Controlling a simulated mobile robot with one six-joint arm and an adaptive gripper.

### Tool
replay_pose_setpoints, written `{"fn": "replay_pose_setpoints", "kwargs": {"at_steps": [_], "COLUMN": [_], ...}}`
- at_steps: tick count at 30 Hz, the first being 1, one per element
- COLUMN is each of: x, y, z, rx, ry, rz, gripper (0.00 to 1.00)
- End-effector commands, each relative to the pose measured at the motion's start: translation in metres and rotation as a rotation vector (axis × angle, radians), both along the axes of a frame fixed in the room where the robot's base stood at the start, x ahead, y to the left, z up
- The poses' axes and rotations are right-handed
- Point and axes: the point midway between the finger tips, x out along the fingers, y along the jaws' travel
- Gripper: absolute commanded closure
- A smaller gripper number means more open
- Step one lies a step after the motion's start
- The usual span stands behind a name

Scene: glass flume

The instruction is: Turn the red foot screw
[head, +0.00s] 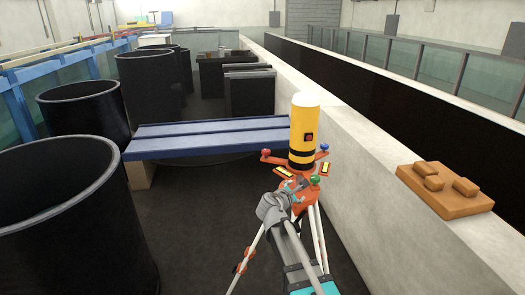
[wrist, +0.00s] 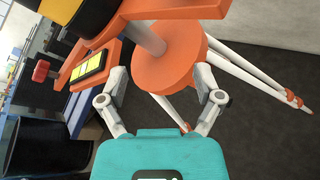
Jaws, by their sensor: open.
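A yellow and black cylinder (head: 304,125) stands upright on an orange base on a tripod. The red foot screw (head: 265,153) has a small red knob at the base's left side. In the wrist view a red knob (wrist: 41,70), apparently the same one, is at the far left, well apart from my fingers. My gripper (head: 297,186) is by the front of the base. In the wrist view my gripper (wrist: 160,76) is open, its fingers to either side of an orange disc (wrist: 172,62) below a grey post (wrist: 150,38). Whether they touch it I cannot tell.
A blue knob (head: 325,147) and a green knob (head: 315,181) are also on the base. The tripod's white legs (head: 318,238) spread below. A blue bench (head: 205,137) is behind left, black tubs (head: 60,225) at left. A concrete wall (head: 375,190) bears a brown block (head: 445,190).

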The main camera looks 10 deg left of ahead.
Motion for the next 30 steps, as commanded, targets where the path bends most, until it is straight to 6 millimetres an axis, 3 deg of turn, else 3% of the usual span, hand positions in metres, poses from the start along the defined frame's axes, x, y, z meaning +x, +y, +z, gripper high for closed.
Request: {"fn": "replay_pose_setpoints", "kwargs": {"at_steps": [1,6,12,30], "x": [0.011,0.026,0.029,0.034], "y": [0.025,0.091,0.134,0.14], "z": [0.013,0.043,0.059,0.061], "rx": [-0.105,-0.437,-0.655,-0.694], "ry": [-0.011,-0.047,-0.076,-0.08], "rz": [0.074,0.266,0.373,0.388], "gripper": [0.16,0.16,0.16,0.16]}}
